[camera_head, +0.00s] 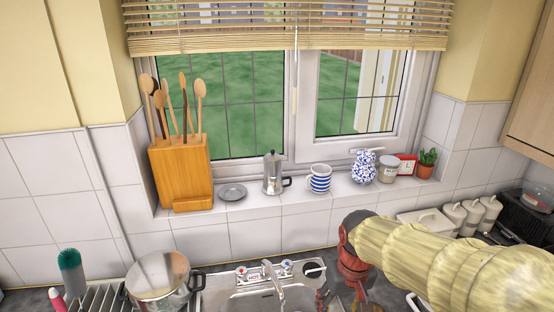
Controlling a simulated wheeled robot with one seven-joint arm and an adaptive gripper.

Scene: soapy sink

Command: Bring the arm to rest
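My arm, with pale cream links, reaches in from the right edge at the lower right. My gripper (345,298) hangs from its end, pointing down, beside the right side of the sink (240,301). Its red and dark parts show, but the fingertips are small and partly cut off by the bottom edge. I cannot tell whether it is open or shut, and I see nothing clearly held in it.
A tap (270,273) stands behind the sink. A steel pot (160,279) is at its left, near a dish rack (98,300). The sill above holds a wooden spoon block (180,172), a moka pot (272,174) and a striped mug (319,179).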

